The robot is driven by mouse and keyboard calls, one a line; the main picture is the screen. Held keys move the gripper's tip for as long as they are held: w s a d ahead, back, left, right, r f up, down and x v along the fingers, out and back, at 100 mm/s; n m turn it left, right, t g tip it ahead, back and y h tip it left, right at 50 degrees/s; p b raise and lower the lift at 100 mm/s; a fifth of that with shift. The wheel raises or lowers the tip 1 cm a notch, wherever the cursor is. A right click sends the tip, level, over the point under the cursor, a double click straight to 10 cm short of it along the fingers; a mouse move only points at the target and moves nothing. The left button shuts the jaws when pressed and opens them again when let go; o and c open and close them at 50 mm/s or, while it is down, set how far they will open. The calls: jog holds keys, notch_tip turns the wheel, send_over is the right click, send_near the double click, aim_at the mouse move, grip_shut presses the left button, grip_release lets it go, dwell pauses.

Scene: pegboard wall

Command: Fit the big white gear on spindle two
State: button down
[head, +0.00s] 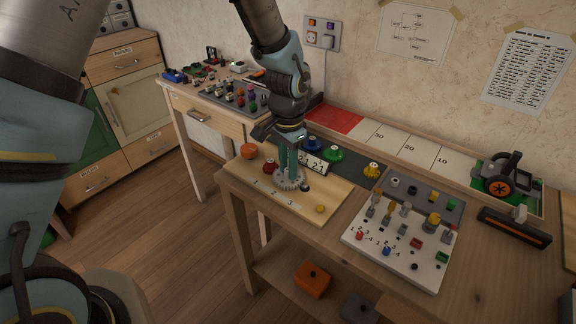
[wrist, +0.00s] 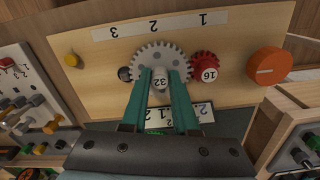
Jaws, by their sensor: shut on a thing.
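The big gear (head: 290,184), pale grey-white and marked 32, is between the green fingers of my gripper (head: 288,172). In the wrist view my gripper (wrist: 161,92) is shut on the hub of the gear (wrist: 150,53). The gear is flat over the wooden board (wrist: 105,58), in line with the printed 2. Spindle two is hidden under it, and I cannot tell whether the gear is around it or just above. A small red gear (wrist: 203,66) marked 16 sits beside it, below the 1; whether their teeth touch is unclear.
An orange knob (wrist: 268,67) and a yellow knob (wrist: 72,60) are on the board. A small black piece (wrist: 125,73) is close beside the gear. Blue (head: 312,144) and green (head: 333,154) pieces stand behind. A white peg panel (head: 400,252) is to the right.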

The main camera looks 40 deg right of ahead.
jog(key=c, duration=0.6)
grip_release()
jog(key=shift+o, duration=0.3)
jog(key=o, duration=0.3)
jog(key=shift+o, duration=0.2)
jog(key=shift+r, duration=0.1)
jog(key=shift+r+p, duration=2.6)
jog(key=shift+r, duration=0.8)
